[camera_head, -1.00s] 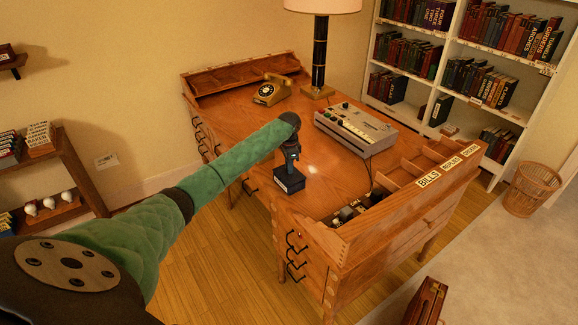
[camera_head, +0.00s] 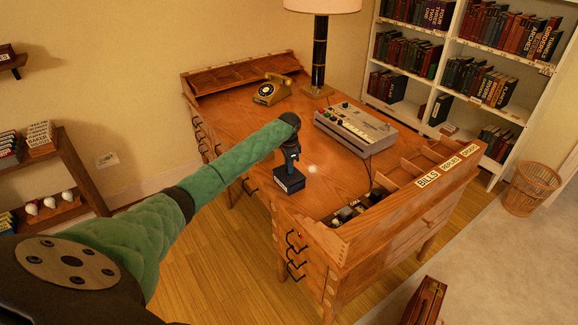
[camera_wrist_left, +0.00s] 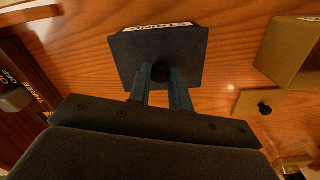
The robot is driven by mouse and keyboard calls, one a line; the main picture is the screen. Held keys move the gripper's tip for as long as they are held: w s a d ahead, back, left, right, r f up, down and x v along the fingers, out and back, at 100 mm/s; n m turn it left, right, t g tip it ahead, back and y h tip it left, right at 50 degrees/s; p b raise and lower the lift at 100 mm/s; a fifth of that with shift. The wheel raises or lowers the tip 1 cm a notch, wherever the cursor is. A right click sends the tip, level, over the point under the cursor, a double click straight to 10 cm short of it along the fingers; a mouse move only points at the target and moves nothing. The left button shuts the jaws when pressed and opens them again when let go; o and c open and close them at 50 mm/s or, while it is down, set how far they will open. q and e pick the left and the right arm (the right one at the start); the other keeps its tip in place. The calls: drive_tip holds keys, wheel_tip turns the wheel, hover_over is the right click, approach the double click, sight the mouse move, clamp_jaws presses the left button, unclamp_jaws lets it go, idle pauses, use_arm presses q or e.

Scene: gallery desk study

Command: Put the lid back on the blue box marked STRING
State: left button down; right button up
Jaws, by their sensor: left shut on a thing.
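The dark blue box (camera_head: 289,184) stands on the desk's near part, with a pale label on its front side. In the left wrist view its dark blue lid (camera_wrist_left: 160,52) fills the centre, with a round black knob (camera_wrist_left: 160,72). The label at the far edge (camera_wrist_left: 160,25) reads STRING upside down. My left gripper (camera_head: 292,158) is directly above the box, its fingers shut on the knob. The lid is over the box; I cannot tell whether it is fully seated. The box walls are mostly hidden under it in the wrist view. My right gripper is not in view.
In the wrist view a tan box (camera_wrist_left: 290,50) and a small tan lid with a black knob (camera_wrist_left: 250,102) are at the right. On the desk (camera_head: 236,107) are a telephone (camera_head: 271,91), a lamp (camera_head: 320,55) and a grey machine (camera_head: 355,128). Compartments (camera_head: 400,172) line the right side.

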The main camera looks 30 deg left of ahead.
use_arm(q)
drive_tip(key=shift+f+p, duration=0.15)
drive_tip(key=shift+p, duration=0.55)
idle(0.9)
idle(0.3)
drive_tip(key=c, duration=0.7)
unclamp_jaws()
drive_tip(key=shift+r+p, duration=3.05)
drive_tip(key=shift+r, duration=0.45)
clamp_jaws()
